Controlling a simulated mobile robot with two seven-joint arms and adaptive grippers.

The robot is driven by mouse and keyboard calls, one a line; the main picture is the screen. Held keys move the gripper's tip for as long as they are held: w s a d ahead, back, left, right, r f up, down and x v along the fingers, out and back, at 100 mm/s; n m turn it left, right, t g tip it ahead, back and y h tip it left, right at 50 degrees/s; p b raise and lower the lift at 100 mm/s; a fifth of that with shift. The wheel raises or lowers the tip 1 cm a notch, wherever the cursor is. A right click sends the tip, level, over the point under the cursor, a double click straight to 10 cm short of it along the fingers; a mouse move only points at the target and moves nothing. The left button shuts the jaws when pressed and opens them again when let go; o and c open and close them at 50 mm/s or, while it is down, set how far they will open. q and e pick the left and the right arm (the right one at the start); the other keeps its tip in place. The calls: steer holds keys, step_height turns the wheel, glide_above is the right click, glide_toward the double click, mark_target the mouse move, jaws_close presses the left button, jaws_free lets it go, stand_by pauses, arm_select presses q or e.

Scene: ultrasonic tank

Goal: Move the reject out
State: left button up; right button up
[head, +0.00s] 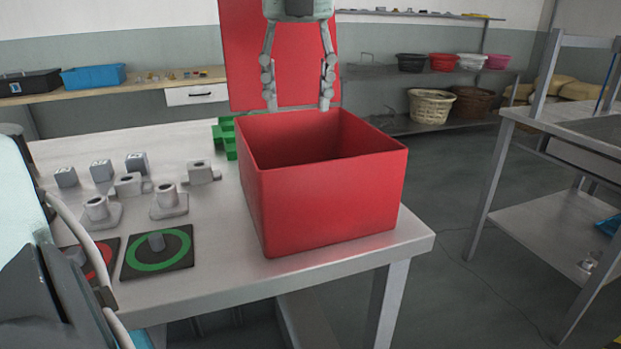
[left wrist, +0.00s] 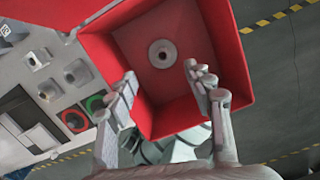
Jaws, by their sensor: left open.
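A grey round part with a central hole (left wrist: 162,53) lies on the floor of the red box (head: 335,205) in the left wrist view; the box walls hide it in the head view. My left gripper (head: 298,104) is above the box's back side, pointing down, with its fingers apart and nothing between them. In the left wrist view the open fingers (left wrist: 160,76) frame the box opening (left wrist: 232,55). My right gripper is not seen.
Several grey flanged parts (head: 169,203) and small blocks (head: 101,171) stand on the table (head: 215,275) left of the box. A green rack (head: 229,145) is behind the box's left corner. A red panel (head: 240,50) rises behind the box.

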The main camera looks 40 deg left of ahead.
arm_select(q)
step_height(320, 180, up, 10)
steer(key=s+d, duration=0.1)
steer(key=shift+r, duration=0.25)
steer(key=shift+s+d+f, duration=0.1)
steer(key=shift+d, duration=0.05)
